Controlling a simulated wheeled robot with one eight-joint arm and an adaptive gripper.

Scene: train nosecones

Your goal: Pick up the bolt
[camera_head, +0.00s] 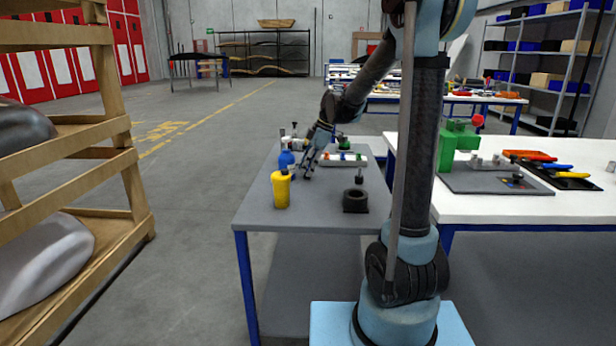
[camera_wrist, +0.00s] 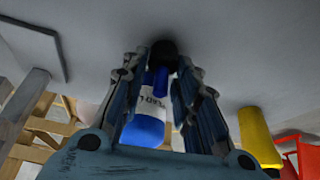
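My gripper (camera_head: 304,170) is low over the grey table, pointing down, behind the yellow bottle. In the wrist view my gripper (camera_wrist: 162,68) has its two fingers apart. A dark round thing (camera_wrist: 163,53) shows at the fingertips between them; it may be the bolt, but its shape is too dark to be sure. I cannot tell whether the fingers touch it. A blue bottle (camera_wrist: 143,130) with a white label shows between the fingers, farther off. It stands left of my gripper in the head view (camera_head: 286,160). No bolt is clearly recognisable in the head view.
On the grey table (camera_head: 325,211) are a yellow bottle (camera_head: 281,189), a black ring-shaped part (camera_head: 355,200) and a white tray (camera_head: 342,159) of small coloured parts. Small bottles stand at the back left. A white table (camera_head: 560,209) with tools adjoins on the right. A wooden rack (camera_head: 125,160) stands at left.

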